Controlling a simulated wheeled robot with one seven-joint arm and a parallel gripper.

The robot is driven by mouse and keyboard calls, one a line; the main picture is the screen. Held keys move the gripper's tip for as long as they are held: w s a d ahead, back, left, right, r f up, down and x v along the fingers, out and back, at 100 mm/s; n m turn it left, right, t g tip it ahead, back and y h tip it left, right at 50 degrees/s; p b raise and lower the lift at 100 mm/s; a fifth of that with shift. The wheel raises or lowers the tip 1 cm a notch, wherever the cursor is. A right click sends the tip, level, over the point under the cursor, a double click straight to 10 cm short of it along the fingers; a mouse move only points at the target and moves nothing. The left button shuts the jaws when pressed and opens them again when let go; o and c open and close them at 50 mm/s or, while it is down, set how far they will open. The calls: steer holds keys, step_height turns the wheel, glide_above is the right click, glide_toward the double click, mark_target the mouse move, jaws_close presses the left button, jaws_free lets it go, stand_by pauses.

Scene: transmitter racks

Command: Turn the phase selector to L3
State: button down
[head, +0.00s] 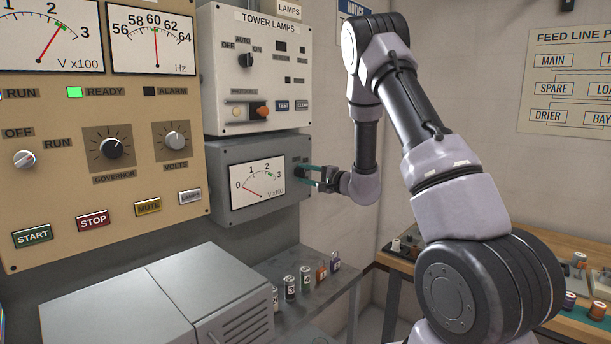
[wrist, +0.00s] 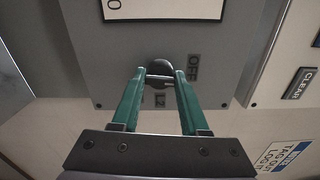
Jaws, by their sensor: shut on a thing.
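In the head view my gripper (head: 307,174) reaches the box from the right. I cannot see an L3 label or tell the knob's pointer direction; the fingers cover part of the face.
The tower lamps panel (head: 265,65) is directly above the meter box. The large tan generator panel (head: 100,150) stands to the left. Several small cylinders (head: 305,278) stand on a grey shelf below. A wooden bench (head: 590,325) is at the right.

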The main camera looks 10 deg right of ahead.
steer(key=m, duration=2.6)
steer(key=shift+f, duration=0.1)
stand_by(0.5)
steer(key=shift+c, duration=2.2)
jaws_free()
steer(key=v, duration=1.1)
